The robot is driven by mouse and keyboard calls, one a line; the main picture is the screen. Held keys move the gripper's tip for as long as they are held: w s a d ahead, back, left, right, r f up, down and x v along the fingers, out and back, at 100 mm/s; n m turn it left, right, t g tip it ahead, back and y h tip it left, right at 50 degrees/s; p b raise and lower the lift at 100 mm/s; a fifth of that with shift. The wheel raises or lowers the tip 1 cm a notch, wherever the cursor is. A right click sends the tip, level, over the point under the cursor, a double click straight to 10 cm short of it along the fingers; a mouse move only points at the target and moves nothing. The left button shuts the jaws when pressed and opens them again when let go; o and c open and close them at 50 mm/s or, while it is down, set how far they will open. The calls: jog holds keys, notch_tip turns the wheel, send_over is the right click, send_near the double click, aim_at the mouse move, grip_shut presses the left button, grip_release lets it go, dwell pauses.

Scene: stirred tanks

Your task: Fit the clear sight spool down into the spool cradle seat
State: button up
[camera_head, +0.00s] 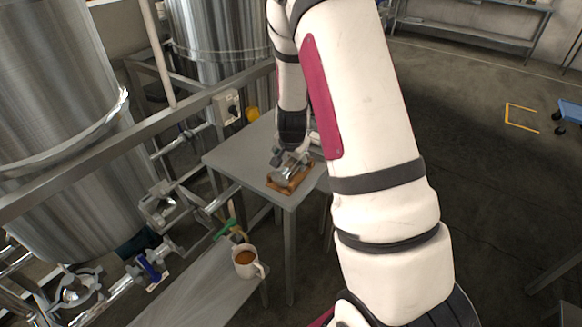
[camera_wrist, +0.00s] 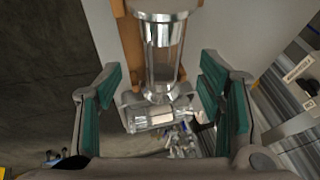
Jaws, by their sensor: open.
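The clear sight spool (camera_wrist: 163,50) is a glass tube with shiny metal ends. In the wrist view it lies along the upper middle, over a brown wooden rack (camera_wrist: 129,38). My gripper (camera_wrist: 160,103) is open, its teal-padded fingers apart on either side of the spool's lower end, with nothing clamped between them. In the head view my gripper (camera_head: 283,156) is low over the wooden rack (camera_head: 290,186) on a grey table, and largely hides the spool. A metal bracket in the pipework (camera_head: 158,206) stands left of the table; I cannot tell whether it is the cradle seat.
Steel tanks (camera_head: 60,110) and a pipe frame stand on the left. A lower bench (camera_head: 205,285) holds a mug (camera_head: 246,262) and a green-handled item (camera_head: 226,229). The grey table (camera_head: 235,158) has bare room left of the rack. Open floor lies right.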

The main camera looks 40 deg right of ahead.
aim_at(291, 163)
jog(key=shift+p+x, duration=0.3)
jog(key=shift+x, duration=2.35)
jog(key=shift+w+d, duration=0.1)
jog(key=shift+r, duration=0.1)
grip_shut()
